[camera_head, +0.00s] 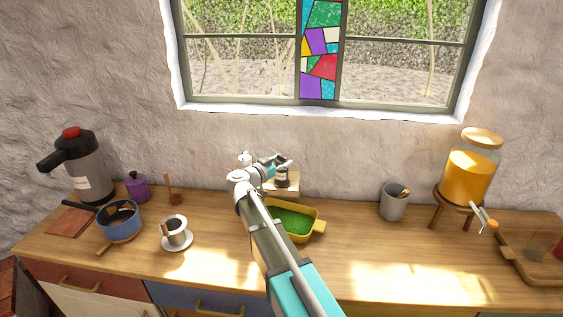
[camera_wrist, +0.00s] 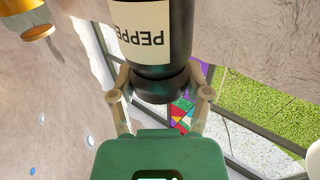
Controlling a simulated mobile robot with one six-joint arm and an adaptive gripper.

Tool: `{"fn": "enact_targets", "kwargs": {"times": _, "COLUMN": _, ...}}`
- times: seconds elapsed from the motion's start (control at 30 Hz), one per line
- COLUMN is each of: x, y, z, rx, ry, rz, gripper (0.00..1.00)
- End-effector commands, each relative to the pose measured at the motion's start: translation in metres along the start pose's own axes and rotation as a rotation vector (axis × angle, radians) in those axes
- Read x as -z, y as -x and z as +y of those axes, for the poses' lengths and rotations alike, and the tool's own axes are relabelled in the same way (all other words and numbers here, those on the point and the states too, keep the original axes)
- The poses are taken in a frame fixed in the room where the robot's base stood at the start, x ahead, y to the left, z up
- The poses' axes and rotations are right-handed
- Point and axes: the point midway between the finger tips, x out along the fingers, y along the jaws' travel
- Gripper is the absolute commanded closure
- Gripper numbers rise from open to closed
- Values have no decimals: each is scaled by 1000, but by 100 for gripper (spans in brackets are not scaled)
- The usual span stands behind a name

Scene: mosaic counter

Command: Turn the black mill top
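The black pepper mill (camera_head: 282,180) stands upright on a small wooden stand (camera_head: 287,191) near the wall, partly hidden by my gripper (camera_head: 281,162). In the wrist view the mill (camera_wrist: 160,30) hangs upside down in the picture, with a pale label reading "PEPPER". Its rounded black mill top (camera_wrist: 163,88) lies between my two fingers (camera_wrist: 161,82), one on each side. The fingers appear to touch its sides, so my gripper looks shut on it.
A yellow dish with green contents (camera_head: 297,220) sits in front of the stand. A white-topped item (camera_head: 245,159) stands just left. A grey cup (camera_head: 394,201) and a juice dispenser (camera_head: 470,172) are at right.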

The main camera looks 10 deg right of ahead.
Motion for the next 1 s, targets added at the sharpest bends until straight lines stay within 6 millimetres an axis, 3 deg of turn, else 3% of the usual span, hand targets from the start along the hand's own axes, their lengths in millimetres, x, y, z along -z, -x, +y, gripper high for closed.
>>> {"fn": "enact_targets", "kwargs": {"times": 0.03, "x": 0, "y": 0, "z": 0, "rx": 0, "ry": 0, "rz": 0, "gripper": 27}}
{"fn": "enact_targets", "kwargs": {"times": 0.17, "x": 0, "y": 0, "z": 0, "rx": 1, "ry": 0, "rz": 0, "gripper": 3}}
{"fn": "enact_targets", "kwargs": {"times": 0.2, "x": 0, "y": 0, "z": 0, "rx": 1, "ry": 0, "rz": 0, "gripper": 2}}
{"fn": "enact_targets", "kwargs": {"times": 0.67, "x": 0, "y": 1, "z": 0, "rx": 1, "ry": 0, "rz": 0, "gripper": 2}}
{"fn": "enact_targets", "kwargs": {"times": 1.0, "x": 0, "y": 27, "z": 0, "rx": 2, "ry": 0, "rz": 0, "gripper": 2}}
